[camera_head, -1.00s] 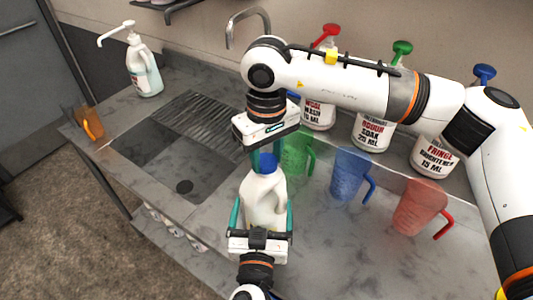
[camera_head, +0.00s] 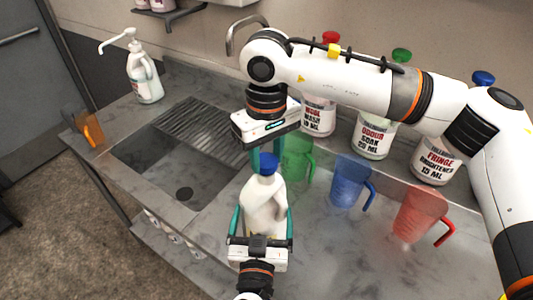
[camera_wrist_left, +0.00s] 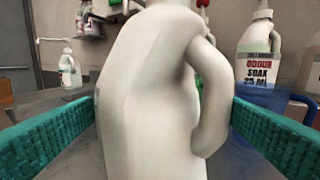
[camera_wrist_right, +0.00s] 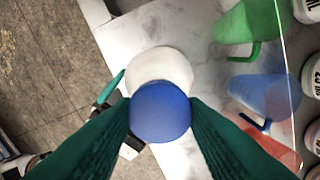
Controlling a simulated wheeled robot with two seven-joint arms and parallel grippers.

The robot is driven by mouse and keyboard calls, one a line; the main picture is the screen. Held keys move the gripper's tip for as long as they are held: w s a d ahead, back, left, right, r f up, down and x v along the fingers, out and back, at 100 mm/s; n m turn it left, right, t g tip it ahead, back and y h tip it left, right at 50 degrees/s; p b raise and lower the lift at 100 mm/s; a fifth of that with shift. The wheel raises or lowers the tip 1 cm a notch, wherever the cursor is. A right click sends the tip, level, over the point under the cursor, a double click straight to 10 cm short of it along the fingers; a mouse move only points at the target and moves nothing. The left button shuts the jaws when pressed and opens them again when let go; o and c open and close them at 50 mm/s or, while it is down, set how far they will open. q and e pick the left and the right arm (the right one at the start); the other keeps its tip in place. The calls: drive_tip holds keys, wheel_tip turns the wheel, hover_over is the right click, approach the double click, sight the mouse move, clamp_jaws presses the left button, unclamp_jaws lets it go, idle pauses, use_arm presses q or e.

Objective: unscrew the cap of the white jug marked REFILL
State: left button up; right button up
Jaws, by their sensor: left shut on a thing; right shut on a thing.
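A white jug (camera_head: 263,210) with a handle and a blue cap (camera_head: 265,164) stands upright at the front of the counter; no REFILL marking is visible. My left gripper (camera_head: 262,228) is shut on the jug's body, one teal finger on each side. The jug's white body (camera_wrist_left: 150,90) fills the middle of the left wrist view. My right gripper (camera_head: 265,154) points down from above and is shut on the blue cap. In the right wrist view the cap (camera_wrist_right: 160,112) sits between the two fingers, with the jug's white shoulder (camera_wrist_right: 160,66) behind it.
A sink (camera_head: 165,165) lies left of the jug. An orange cup (camera_head: 88,128) and a pump bottle (camera_head: 144,75) are at the left.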

sight(267, 160)
drive_tip(key=shift+r, duration=2)
use_arm(q)
drive_tip(key=o, duration=1.5)
